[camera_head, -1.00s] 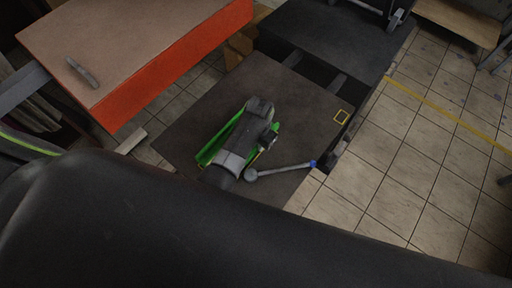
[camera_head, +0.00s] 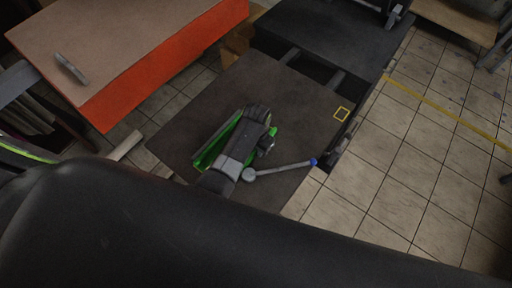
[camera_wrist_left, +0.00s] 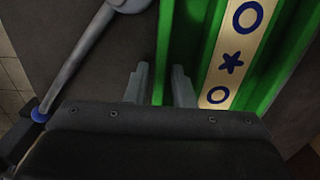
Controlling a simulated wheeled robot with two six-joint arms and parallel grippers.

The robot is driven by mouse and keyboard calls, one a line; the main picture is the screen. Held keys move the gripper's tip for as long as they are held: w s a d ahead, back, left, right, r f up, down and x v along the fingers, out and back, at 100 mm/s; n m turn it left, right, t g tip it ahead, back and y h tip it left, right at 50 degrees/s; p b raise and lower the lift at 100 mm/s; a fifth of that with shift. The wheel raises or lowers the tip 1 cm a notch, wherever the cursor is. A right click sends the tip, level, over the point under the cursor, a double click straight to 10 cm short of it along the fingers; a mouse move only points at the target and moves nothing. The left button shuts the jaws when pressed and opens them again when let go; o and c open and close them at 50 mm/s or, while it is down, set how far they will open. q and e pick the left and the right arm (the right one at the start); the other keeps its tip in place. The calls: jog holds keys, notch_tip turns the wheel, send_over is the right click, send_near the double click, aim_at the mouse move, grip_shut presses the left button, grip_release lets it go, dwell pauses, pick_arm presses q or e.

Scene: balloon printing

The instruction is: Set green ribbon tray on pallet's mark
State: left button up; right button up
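The green ribbon tray (camera_head: 209,152) lies on the dark pallet (camera_head: 268,82), partly hidden under my left gripper (camera_head: 262,113). In the left wrist view the green tray (camera_wrist_left: 178,40) carries a pale ribbon (camera_wrist_left: 232,62) with blue rings and a star. My left gripper (camera_wrist_left: 160,84) has its two fingers apart, with the near green tray wall showing between them. I see no clear contact between fingers and wall. My right gripper is out of view.
A grey rod with a blue tip (camera_head: 283,171) lies beside the tray at the pallet's near right; it also shows in the wrist view (camera_wrist_left: 75,65). An orange-sided table (camera_head: 165,65) stands left. Tiled floor (camera_head: 400,150) lies right.

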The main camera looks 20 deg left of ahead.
pick_arm(q)
jog(key=shift+o, duration=0.7)
jog(key=shift+r+p, duration=0.45)
jog(key=shift+r, duration=0.1)
notch_tip(320, 180, up, 3)
jog(key=p, duration=0.3)
jog(key=shift+f, duration=0.1)
notch_tip(320, 180, up, 8)
jog(key=shift+r, duration=0.2)
